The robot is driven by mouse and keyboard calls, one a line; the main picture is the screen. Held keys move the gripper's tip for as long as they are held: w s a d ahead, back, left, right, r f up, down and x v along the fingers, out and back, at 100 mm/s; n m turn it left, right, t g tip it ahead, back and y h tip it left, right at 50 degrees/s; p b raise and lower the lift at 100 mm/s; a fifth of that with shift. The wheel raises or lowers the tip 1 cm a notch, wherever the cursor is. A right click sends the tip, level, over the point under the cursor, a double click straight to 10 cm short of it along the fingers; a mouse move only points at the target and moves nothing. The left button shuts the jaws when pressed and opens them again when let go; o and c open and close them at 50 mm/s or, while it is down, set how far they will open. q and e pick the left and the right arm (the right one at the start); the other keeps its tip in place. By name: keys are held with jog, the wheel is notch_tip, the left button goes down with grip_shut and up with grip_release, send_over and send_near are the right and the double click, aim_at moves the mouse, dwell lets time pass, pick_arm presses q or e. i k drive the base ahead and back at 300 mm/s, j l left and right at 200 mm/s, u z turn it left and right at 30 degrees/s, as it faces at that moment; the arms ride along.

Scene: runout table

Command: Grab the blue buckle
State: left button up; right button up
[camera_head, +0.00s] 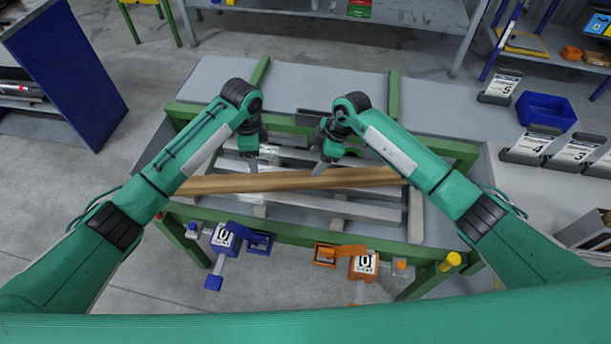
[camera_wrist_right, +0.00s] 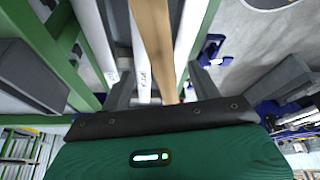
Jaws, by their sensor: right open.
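The blue buckle (camera_head: 226,238) is on the near side of the green table frame, left of centre, with a blue lever part on its right and a small blue block below it. A blue part that looks like it shows in the right wrist view (camera_wrist_right: 210,48), beyond the right-hand finger. My right gripper (camera_head: 320,166) is open and empty above the wooden beam (camera_head: 290,181), behind and to the right of the buckle. The right wrist view shows its fingers (camera_wrist_right: 161,75) apart, with the beam running between them in the picture. My left gripper (camera_head: 251,160) hangs near the beam's far edge; its fingers are unclear.
An orange buckle (camera_head: 362,266) is on the same near side, further right. Grey metal bars (camera_head: 340,208) lie around the beam on the table. A blue bin (camera_head: 546,110) and numbered signs stand at the right.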

aim_at(262, 242)
jog(key=k+j, duration=0.2)
jog(key=k, duration=0.3)
jog(key=k+j, duration=0.15)
jog(key=k, duration=0.3)
